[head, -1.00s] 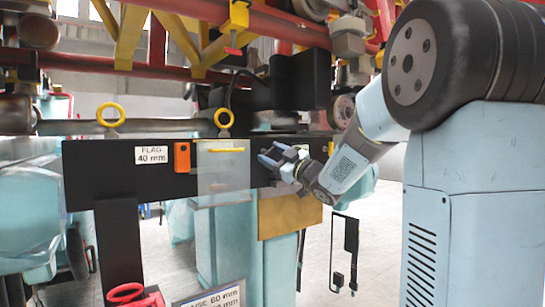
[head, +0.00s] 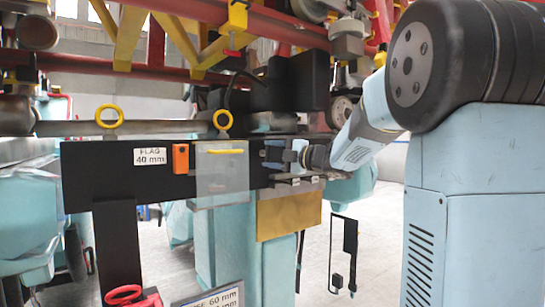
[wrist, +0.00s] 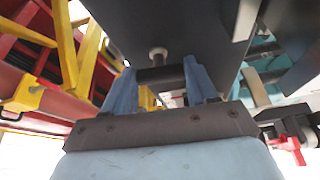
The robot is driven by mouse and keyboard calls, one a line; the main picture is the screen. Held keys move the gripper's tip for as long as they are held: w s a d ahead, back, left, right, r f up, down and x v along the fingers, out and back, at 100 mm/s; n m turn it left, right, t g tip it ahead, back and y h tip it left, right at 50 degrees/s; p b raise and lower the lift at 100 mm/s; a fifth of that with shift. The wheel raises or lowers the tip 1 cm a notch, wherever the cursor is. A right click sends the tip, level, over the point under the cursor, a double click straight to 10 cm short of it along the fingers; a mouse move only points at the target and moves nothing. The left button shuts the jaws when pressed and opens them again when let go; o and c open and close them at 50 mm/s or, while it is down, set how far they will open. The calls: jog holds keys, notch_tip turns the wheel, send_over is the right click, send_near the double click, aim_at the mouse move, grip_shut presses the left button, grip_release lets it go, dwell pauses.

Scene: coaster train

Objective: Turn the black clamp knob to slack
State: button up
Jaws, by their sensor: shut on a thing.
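The black clamp knob (wrist: 158,74) shows in the wrist view as a dark bar on a short pale shaft under a dark panel. My gripper (wrist: 160,84) has its two blue fingers on either side of this bar, shut on it. In the head view my gripper (head: 281,152) reaches in from the right at the right end of the black beam (head: 110,180), roughly level. The knob itself is hidden by the fingers there, so its turn angle cannot be read.
A clear plate (head: 222,178) hangs on the beam left of my gripper, with an orange block (head: 181,158) beside it. A black box (head: 300,80) is above my gripper. A tan panel (head: 290,214) is below. Red and yellow trusswork (head: 130,35) runs overhead.

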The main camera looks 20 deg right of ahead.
jog(key=shift+a+f+n+g, duration=0.1)
jog(key=shift+f+n+g, duration=0.15)
jog(key=shift+n, duration=0.35)
jog(key=o, duration=0.7)
jog(key=shift+s, duration=0.1)
jog(key=o, duration=0.4)
jog(key=shift+r, duration=0.15)
jog(key=shift+c, duration=0.2)
jog(key=shift+s+d, duration=0.35)
jog(key=shift+d, duration=0.1)
jog(key=v, duration=1.2)
jog(key=shift+s+d, duration=0.15)
jog(key=shift+s, duration=0.1)
jog(key=shift+r, duration=0.15)
